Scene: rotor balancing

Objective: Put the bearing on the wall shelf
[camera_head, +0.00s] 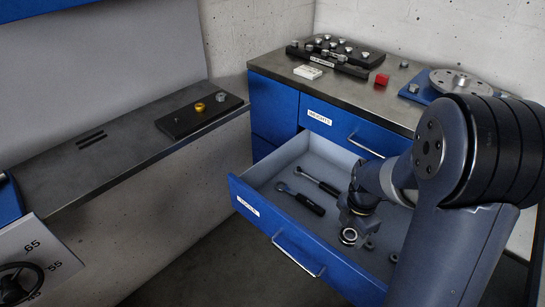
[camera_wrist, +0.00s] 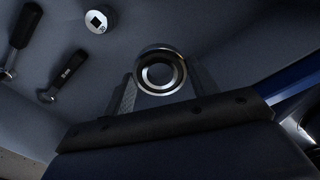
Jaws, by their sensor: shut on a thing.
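The bearing (camera_head: 349,236) is a small silver ring with a dark edge. In the wrist view the bearing (camera_wrist: 160,74) sits between my fingertips with its bore facing the camera. My gripper (camera_head: 353,213) is shut on it, over the open drawer (camera_head: 258,228). Its exact height above the drawer floor is hard to tell. The wall shelf (camera_head: 85,170) is a long grey ledge at the left, well away from my gripper.
A dark block (camera_head: 200,116) with small silver and gold pieces stands on the shelf's right end. Two dark-handled tools (camera_head: 301,200) and small metal parts (camera_head: 369,244) lie in the drawer. A workbench (camera_head: 376,100) with weights and a rotor (camera_head: 461,82) stands behind. The shelf's middle is largely clear.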

